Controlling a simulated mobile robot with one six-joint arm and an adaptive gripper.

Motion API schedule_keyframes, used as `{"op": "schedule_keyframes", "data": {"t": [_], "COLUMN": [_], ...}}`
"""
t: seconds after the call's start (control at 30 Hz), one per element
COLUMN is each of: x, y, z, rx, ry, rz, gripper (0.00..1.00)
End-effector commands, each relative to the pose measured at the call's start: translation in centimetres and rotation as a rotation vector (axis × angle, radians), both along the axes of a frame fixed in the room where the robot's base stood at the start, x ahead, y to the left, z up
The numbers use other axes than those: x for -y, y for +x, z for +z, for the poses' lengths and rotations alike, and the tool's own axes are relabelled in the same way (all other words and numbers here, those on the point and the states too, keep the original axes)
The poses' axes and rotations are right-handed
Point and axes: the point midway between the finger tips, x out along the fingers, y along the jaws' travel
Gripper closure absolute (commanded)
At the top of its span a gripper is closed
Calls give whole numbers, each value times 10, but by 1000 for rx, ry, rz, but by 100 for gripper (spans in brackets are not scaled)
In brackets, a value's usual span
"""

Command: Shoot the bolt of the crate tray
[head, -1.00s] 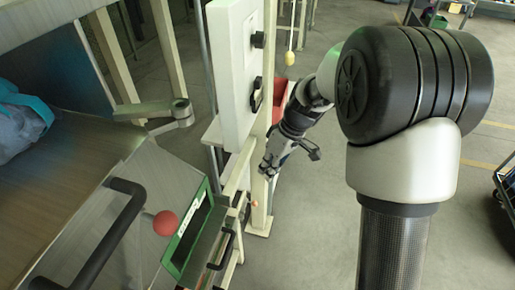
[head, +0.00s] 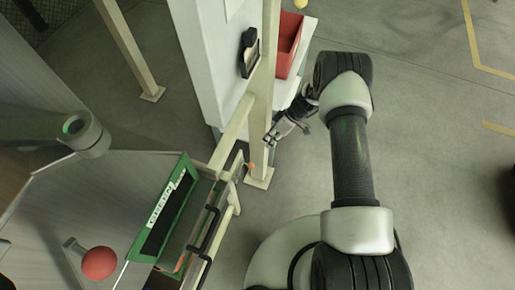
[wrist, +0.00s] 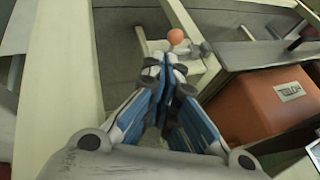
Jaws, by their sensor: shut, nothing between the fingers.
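The bolt's small orange knob (head: 250,165) sits by the pale frame post at the end of the tray. In the wrist view the knob (wrist: 176,36) is just beyond my fingertips, on a pale bracket with grey metal parts. My gripper (head: 268,141) is shut and empty beside the post. It shows in the wrist view (wrist: 165,66) with its blue-sided fingers together; a small gap to the knob appears there, but contact is hard to judge. The crate tray (head: 201,212) is under the green-edged panel. Its orange crate (wrist: 262,103) with a white label shows at right in the wrist view.
A pale upright post (head: 264,90) stands close to my gripper. A red bin (head: 289,45) is behind it. A black handle (head: 208,228), a green-framed panel (head: 165,212) and a red ball knob (head: 99,263) are at lower left. Open floor lies to the right.

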Motion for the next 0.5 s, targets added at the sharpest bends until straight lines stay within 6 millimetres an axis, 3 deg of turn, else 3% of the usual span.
{"op": "schedule_keyframes", "data": {"t": [0.33, 0.5], "x": [-1, -11], "y": [-1, -5], "z": [-2, -20], "rx": [0, -3], "ry": [0, -1], "rz": [0, 1], "gripper": [100, 100]}}
